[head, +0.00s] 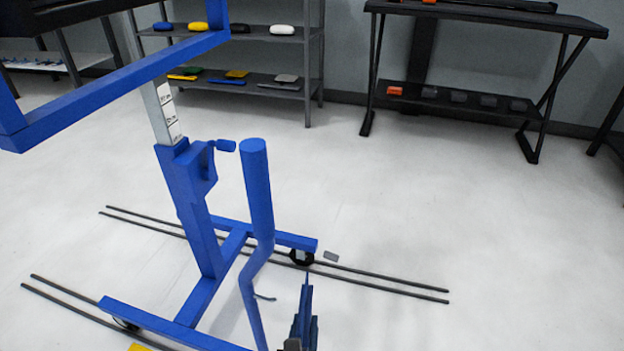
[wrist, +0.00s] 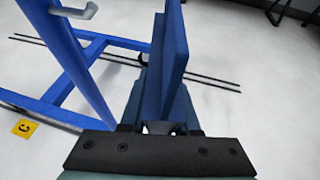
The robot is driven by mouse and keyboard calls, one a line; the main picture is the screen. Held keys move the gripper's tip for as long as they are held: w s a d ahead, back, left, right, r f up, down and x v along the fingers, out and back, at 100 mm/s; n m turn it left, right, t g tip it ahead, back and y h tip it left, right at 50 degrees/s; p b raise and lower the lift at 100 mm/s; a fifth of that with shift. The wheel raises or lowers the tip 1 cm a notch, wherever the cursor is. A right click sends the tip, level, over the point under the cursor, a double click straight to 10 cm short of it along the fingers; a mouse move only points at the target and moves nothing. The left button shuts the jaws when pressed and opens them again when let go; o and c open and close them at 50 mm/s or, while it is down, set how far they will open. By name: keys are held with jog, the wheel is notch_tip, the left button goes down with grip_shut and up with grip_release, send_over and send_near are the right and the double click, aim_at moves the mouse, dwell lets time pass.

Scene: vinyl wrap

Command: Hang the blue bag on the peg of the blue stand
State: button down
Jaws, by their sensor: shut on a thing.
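The blue stand (head: 195,215) stands on the floor left of centre in the head view, with a bent blue tube (head: 258,190) in front. A small hooked peg (head: 265,297) sticks out low on this tube; in the wrist view a grey peg (wrist: 75,11) shows at the upper left. My gripper (head: 293,344) is at the bottom of the head view, mostly cut off. It is shut on the blue bag (head: 304,322), a thin dark-blue upright shape right of the tube. In the wrist view the bag (wrist: 172,55) rises from my gripper (wrist: 160,128), apart from the peg.
Dark rails (head: 385,283) lie on the floor under the stand's wheeled base. A yellow marker (wrist: 24,128) lies on the floor at left. A shelf (head: 270,90) and a black table (head: 480,15) stand at the back. The floor to the right is clear.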

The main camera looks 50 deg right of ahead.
jog(key=w+a+b, duration=0.1)
jog(key=w+a, duration=0.1)
jog(key=w, duration=0.4)
jog(key=shift+w+a+b, duration=0.25)
jog(key=shift+a+b, duration=0.05)
jog(key=shift+a, duration=0.05)
dwell(0.5)
jog(key=shift+r+p, duration=0.1)
jog(key=shift+p, duration=0.35)
dwell(0.8)
jog(key=shift+f+b, duration=0.4)
jog(key=shift+f, duration=0.4)
dwell(0.5)
jog(key=c, duration=0.6)
grip_release()
jog(key=shift+o, duration=0.2)
jog(key=shift+a, duration=0.1)
jog(key=shift+w+a, duration=0.1)
